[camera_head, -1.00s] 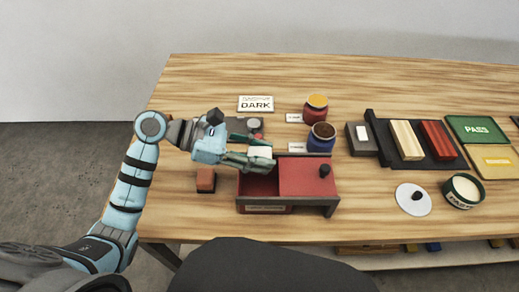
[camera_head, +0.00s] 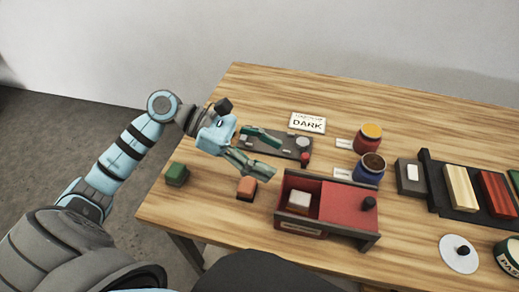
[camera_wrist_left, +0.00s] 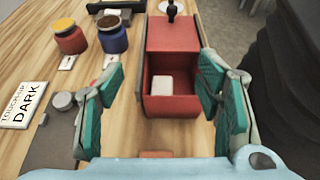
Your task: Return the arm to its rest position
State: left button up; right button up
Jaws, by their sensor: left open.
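My left gripper (camera_head: 270,157) is open and empty, raised above the table to the upper left of the red box. The red box (camera_head: 350,207) has a sliding red lid with a black knob, pushed to the right so its left part is open. A white block (camera_head: 299,200) lies inside that open part. In the left wrist view the open fingers (camera_wrist_left: 160,85) frame the box, with the white block (camera_wrist_left: 162,84) inside it, apart from both fingers. My right gripper is not in view.
An orange block (camera_head: 247,187) and a green block (camera_head: 177,174) stand left of the box. Behind are a grey tray (camera_head: 262,142), a DARK card (camera_head: 308,123), a yellow-topped jar (camera_head: 368,138) and a blue jar (camera_head: 369,170). A dark rack with wooden bars (camera_head: 462,187) is at right.

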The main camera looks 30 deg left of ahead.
pick_arm(q)
jog(key=v, duration=0.2)
jog(key=shift+s+a+r, duration=0.1)
jog(key=shift+a+r, duration=0.05)
jog(key=shift+a, duration=0.15)
